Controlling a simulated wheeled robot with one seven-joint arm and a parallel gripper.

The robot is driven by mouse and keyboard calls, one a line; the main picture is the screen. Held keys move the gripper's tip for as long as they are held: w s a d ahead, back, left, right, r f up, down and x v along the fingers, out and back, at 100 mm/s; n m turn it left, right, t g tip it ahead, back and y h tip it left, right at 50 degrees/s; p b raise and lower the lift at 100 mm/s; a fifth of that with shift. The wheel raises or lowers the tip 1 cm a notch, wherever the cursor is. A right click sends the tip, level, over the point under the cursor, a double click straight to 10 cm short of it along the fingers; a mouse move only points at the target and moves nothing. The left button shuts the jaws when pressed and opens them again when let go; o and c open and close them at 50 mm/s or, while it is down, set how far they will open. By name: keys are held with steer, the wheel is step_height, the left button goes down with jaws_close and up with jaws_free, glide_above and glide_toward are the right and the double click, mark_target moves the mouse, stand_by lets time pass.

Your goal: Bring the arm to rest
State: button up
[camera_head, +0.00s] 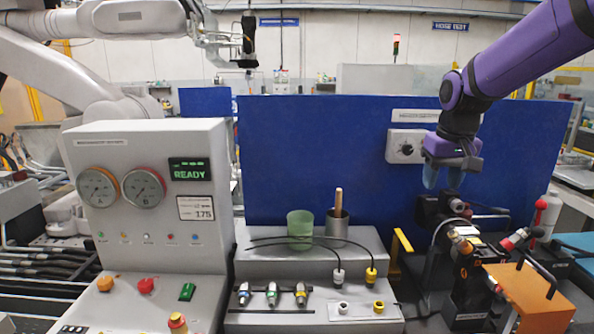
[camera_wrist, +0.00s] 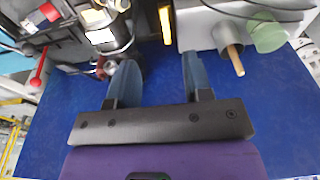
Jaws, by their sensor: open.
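My gripper (camera_head: 443,178) is at the end of my purple arm (camera_head: 520,55), at the right in the head view. It points down with its blue fingers above a black fixture (camera_head: 447,212). In the wrist view the gripper (camera_wrist: 155,80) shows two blue fingers spread apart. Nothing is held between them. The blue panel (camera_head: 320,150) stands close behind the gripper and fills much of the wrist view.
A grey console (camera_head: 150,220) with two gauges and a green READY display stands at the left. A green cup (camera_head: 300,228) and a metal cup (camera_head: 337,226) stand on a grey stand. A white robot arm (camera_head: 50,60) is at the upper left. An orange block (camera_head: 530,292) is at the lower right.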

steer(key=s+r+t, duration=0.3)
steer(key=s, duration=2.3)
steer(key=shift+s+t, duration=0.3)
steer(key=shift+s, duration=0.1)
steer(key=shift+d+r, duration=0.1)
